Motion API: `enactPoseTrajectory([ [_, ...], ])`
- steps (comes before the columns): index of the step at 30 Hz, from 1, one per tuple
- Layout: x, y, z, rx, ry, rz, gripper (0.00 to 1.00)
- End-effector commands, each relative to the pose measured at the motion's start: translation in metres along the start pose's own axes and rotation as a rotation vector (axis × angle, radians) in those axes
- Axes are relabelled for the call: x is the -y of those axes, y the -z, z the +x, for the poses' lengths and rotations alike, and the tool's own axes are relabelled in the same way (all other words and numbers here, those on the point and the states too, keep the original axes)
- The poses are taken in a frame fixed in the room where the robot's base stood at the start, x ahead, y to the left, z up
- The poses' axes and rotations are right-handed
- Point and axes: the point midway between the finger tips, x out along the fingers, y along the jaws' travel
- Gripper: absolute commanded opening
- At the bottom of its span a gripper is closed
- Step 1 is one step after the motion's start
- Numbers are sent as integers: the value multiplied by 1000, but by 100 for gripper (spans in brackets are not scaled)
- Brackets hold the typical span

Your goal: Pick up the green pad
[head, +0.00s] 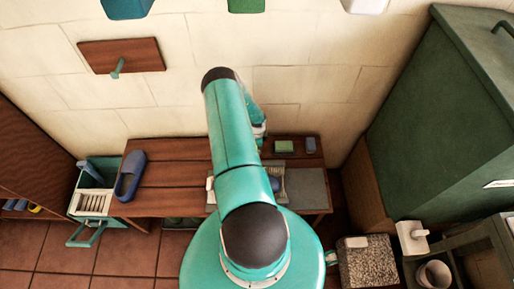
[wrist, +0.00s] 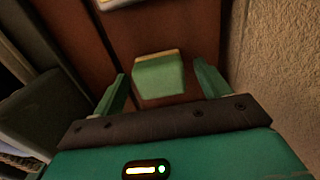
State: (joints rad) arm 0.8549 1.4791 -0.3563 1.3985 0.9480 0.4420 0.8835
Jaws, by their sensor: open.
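The green pad (head: 284,146) lies on the wooden bench near the wall, to the right of my arm in the head view. In the wrist view the green pad (wrist: 158,75) has a yellowish far edge and sits ahead of my gripper, roughly centred between the fingers. My gripper (wrist: 160,88) is open with nothing between the fingertips that I can see it touching. In the head view my arm hides most of the gripper.
A blue-grey block (head: 311,145) lies right of the pad on the bench (head: 178,152). A blue shoe (head: 130,176) rests at the bench's left end. A grey tray or mat (head: 306,190) lies nearer. A large green bin (head: 440,120) stands to the right. The wall is close behind.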

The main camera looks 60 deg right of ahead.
Motion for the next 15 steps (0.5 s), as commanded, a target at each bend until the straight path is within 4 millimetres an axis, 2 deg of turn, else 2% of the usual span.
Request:
enactPoseTrajectory([
  [1, 0, 0, 0, 0, 0, 0, 72],
  [6, 0, 0, 0, 0, 0, 0, 38],
  [9, 0, 0, 0, 0, 0, 0, 23],
  [15, 0, 0, -1, 0, 0, 0, 23],
])
